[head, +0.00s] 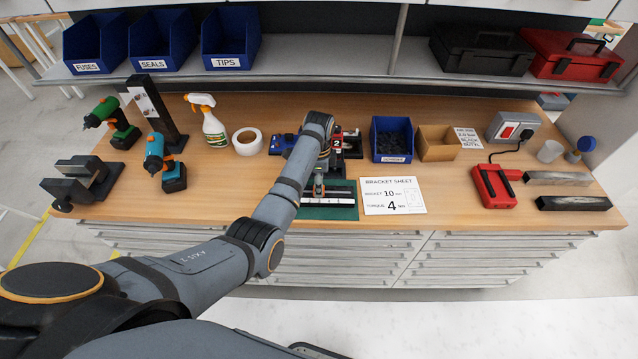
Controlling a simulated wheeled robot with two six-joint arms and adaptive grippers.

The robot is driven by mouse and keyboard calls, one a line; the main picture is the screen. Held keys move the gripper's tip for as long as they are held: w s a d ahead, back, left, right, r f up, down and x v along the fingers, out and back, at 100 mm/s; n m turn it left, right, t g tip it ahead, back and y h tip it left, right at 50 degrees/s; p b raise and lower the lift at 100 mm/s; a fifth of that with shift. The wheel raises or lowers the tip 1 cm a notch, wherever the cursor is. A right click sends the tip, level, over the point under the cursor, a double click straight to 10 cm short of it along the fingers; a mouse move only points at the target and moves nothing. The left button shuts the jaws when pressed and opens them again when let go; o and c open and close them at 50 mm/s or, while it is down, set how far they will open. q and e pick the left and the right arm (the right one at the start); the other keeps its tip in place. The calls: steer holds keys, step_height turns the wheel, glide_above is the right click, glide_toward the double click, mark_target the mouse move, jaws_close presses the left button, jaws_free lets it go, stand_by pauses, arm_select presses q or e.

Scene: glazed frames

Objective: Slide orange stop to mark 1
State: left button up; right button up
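My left arm reaches in from the left to the middle of the bench. My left gripper (319,188) points down over a dark green mat (342,211) near the bench's front edge. A pale, ruler-like strip (340,200) with a dark band lies across the mat. The gripper's fingers overlap the strip and are too small to tell open from shut. I cannot make out the orange stop or the mark numbers; the gripper and wrist cover part of this spot. My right gripper is not in view.
A red block marked 2 (337,142) and a blue device (282,144) stand behind the gripper. A bracket sheet (392,196) lies right of the mat. A blue bin (391,139) and cardboard box (436,145) stand behind.

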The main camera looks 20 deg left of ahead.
arm_select(q)
steer(key=shift+f, duration=1.15)
steer(key=shift+c, duration=0.5)
jaws_close()
